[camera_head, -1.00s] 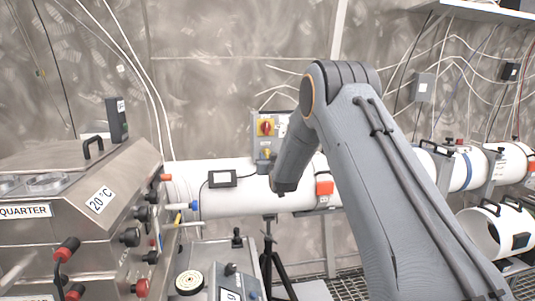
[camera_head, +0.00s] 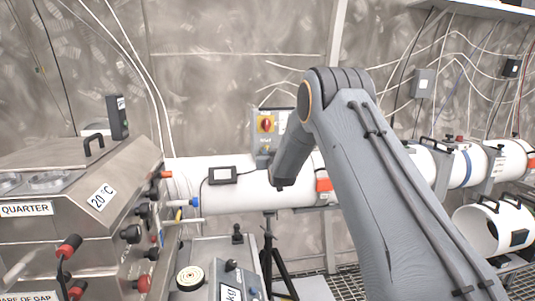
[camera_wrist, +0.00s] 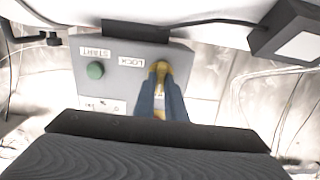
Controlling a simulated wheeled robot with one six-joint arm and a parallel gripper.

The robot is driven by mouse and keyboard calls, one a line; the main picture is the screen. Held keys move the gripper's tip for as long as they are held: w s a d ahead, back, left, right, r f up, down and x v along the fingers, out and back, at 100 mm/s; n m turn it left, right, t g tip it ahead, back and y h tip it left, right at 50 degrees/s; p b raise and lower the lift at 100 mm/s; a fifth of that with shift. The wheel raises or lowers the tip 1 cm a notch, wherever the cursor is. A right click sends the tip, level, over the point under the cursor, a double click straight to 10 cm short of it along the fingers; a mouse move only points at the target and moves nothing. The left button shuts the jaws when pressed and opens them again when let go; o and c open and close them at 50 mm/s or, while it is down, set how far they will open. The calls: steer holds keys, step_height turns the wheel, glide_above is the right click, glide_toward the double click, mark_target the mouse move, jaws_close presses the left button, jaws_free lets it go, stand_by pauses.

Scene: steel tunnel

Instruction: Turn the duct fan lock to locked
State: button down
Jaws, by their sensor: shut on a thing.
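The fan control box (camera_wrist: 128,72) is a grey panel, seen upside down in the wrist view. It carries a green START button (camera_wrist: 95,70) and a LOCK label (camera_wrist: 131,62). The yellow lock knob (camera_wrist: 161,68) sits beside the LOCK label. My gripper (camera_wrist: 160,88) is shut on this knob, with one dark blue finger on each side. The fingers cover part of the knob, so I cannot tell its exact turn.
A steel machine (camera_head: 75,190) with knobs and handles stands at the left. A tripod (camera_head: 268,255) stands under the duct. A dark block with a pale face (camera_wrist: 290,35) shows near the box in the wrist view.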

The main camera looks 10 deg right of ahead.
steer(key=shift+b, duration=0.4)
steer(key=shift+d+f+m+b, duration=0.1)
steer(key=shift+f+m+b, duration=0.05)
steer(key=shift+m+b, duration=4.05)
steer(key=shift+d+f+m+b, duration=0.1)
steer(key=shift+m+b, duration=3.65)
steer(key=shift+m, duration=0.85)
steer(key=c, duration=1.8)
jaws_free()
steer(key=shift+s, duration=0.1)
steer(key=s+b, duration=0.1)
steer(key=s, duration=0.6)
steer(key=shift+s, duration=0.35)
